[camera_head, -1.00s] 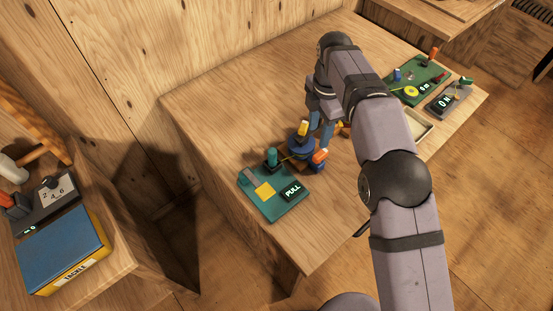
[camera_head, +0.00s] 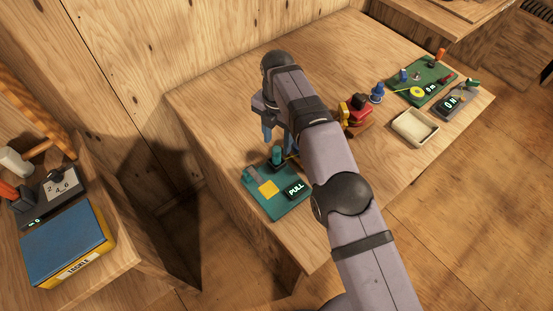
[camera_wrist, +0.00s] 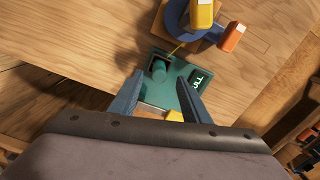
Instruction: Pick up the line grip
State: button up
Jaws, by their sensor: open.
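The line grip appears to be the dark green upright cylinder (camera_head: 277,153) on the teal board (camera_head: 285,203) marked PULL. A thin yellow line meets it and leads toward a blue reel (camera_wrist: 184,27) with yellow and orange knobs in the wrist view. In the wrist view the grip (camera_wrist: 158,68) shows just beyond and between my fingertips. My gripper (camera_wrist: 160,78) is open and empty, pointing down over the board. I cannot tell how far above the grip the fingertips are.
A blue tackle box (camera_head: 65,245) sits on the left bench.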

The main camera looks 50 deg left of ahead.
aim_at(276, 149)
jog(key=shift+s+f+p, duration=0.15)
jog(key=shift+f+p, duration=0.35)
jog(key=shift+f, duration=0.4)
jog(key=shift+s+f+p, duration=0.1)
jog(key=shift+f+p, duration=0.4)
jog(key=shift+f, duration=1.2)
grip_shut()
